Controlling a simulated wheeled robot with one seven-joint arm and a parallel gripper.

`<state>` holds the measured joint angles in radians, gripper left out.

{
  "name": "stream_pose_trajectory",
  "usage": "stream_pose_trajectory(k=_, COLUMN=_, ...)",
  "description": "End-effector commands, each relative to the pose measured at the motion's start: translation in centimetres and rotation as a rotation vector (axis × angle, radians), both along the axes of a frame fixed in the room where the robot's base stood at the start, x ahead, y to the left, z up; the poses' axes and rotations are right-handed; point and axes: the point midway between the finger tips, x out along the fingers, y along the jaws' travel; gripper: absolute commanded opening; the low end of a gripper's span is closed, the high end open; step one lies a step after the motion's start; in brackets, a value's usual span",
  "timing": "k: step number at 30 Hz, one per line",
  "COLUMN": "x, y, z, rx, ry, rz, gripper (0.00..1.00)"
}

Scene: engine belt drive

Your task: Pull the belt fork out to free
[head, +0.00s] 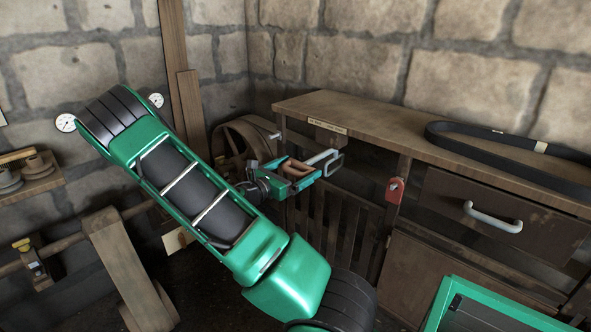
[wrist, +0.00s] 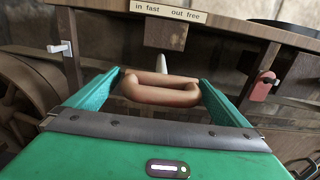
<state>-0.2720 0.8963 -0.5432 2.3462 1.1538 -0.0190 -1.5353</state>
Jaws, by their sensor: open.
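The belt fork shows as a tan, loop-shaped handle (wrist: 160,92) on a pale rod (wrist: 161,62), under the bench edge. A label (wrist: 168,11) above it reads "in fast" on the left and "out free" on the right. In the head view the handle (head: 297,170) sits at the end of my green arm. My gripper (head: 318,170) is open, with its green fingers on either side of the handle. The wrist view shows my gripper (wrist: 160,82) around it too; I cannot tell whether the fingers touch it. The rest of the fork is hidden.
A wooden bench (head: 370,118) carries a black belt (head: 510,155). A red tag-like piece (head: 395,190) hangs right of the handle, and a spoked wheel (head: 238,142) stands left. A drawer handle (head: 493,217) and a green-framed box (head: 500,312) are at right.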

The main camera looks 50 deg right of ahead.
Motion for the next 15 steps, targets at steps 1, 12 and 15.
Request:
stream_pose_trajectory(k=1, x=0.1, y=0.6, z=0.0, rx=0.001, ry=0.0, rz=0.003, gripper=1.0)
stream_pose_trajectory(k=12, x=0.8, y=7.3, z=0.0, rx=0.0, ry=0.0, rz=0.006, gripper=1.0)
stream_pose_trajectory(k=15, x=0.9, y=8.6, z=-0.1, rx=0.001, ry=0.0, rz=0.006, gripper=1.0)
